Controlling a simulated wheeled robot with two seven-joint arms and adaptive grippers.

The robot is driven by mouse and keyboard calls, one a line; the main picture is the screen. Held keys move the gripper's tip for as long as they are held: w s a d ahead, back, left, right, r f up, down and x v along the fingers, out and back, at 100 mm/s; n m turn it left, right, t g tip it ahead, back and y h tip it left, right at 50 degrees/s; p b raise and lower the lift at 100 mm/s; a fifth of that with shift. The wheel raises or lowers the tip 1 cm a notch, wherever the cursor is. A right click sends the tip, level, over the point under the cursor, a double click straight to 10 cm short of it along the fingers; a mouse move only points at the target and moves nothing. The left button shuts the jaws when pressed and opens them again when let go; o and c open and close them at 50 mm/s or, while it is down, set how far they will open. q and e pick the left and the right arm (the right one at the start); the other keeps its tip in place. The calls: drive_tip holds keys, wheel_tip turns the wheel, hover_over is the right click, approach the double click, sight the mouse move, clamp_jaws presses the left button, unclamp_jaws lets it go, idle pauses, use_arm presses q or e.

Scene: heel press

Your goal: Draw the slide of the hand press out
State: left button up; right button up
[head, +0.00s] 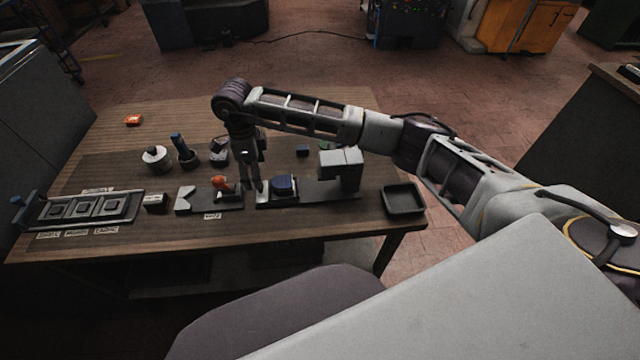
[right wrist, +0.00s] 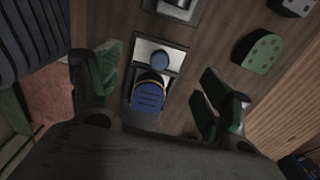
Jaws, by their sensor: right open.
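The hand press (head: 342,170) is a grey block on a dark base at the right of the mat. Left of its head, a dark blue block (head: 284,186) sits on a pale plate that looks like the slide (head: 263,199). My right gripper (head: 252,186) points down just left of the blue block. In the right wrist view, the open fingers (right wrist: 160,85) stand on either side of the pale plate (right wrist: 142,50), which carries a round blue knob (right wrist: 160,60) and the blue block (right wrist: 149,96). I see no contact. My left gripper is out of view.
An orange-knobbed fixture (head: 221,183) stands close left of my right gripper. Behind are a white round pot (head: 156,158) and a dark holder (head: 187,157). A labelled tray (head: 82,209) lies far left. An empty black tray (head: 404,199) sits at the right edge.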

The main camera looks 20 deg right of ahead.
drive_tip(key=shift+r, duration=0.85)
drive_tip(key=shift+p, duration=0.3)
wheel_tip(320, 180, up, 9)
drive_tip(key=p, duration=0.9)
drive_tip(key=shift+r, duration=0.15)
drive_tip(key=shift+r+p, duration=0.4)
